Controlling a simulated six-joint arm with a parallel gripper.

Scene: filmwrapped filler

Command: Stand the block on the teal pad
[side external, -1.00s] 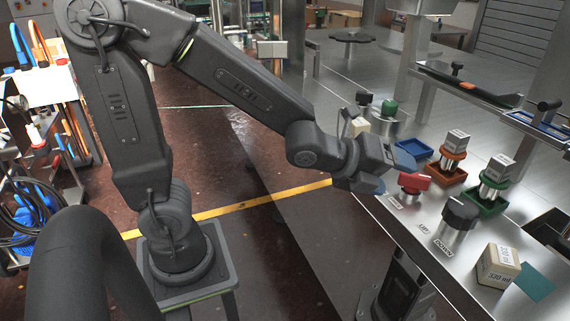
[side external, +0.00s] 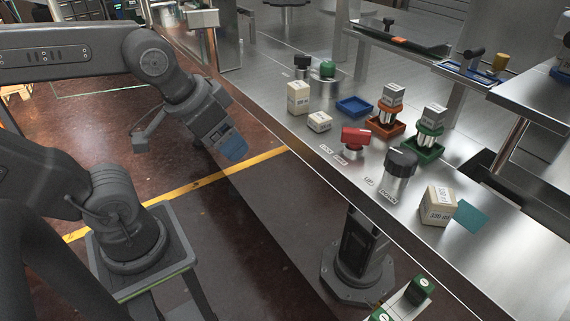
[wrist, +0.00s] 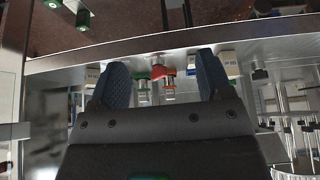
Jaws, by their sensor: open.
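The block (side external: 438,206) is a cream carton with printed labels, resting on the steel counter near its right front edge. The teal pad (side external: 473,217) lies flat just right of and behind it, partly covered by the block in this view. The block is beside the pad; I cannot tell whether it overlaps it. My gripper (side external: 232,150) is off the counter's left front edge, over the floor, far from the block. In the wrist view its blue-padded fingers (wrist: 161,64) are apart with nothing held between them. I cannot make out the pad in the wrist view.
Black (side external: 400,172) and red (side external: 354,139) knobs stand along the counter's front. Behind are orange (side external: 383,127) and green (side external: 416,151) trays with topped stands, and an empty blue tray (side external: 355,107). Counter around the pad is clear.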

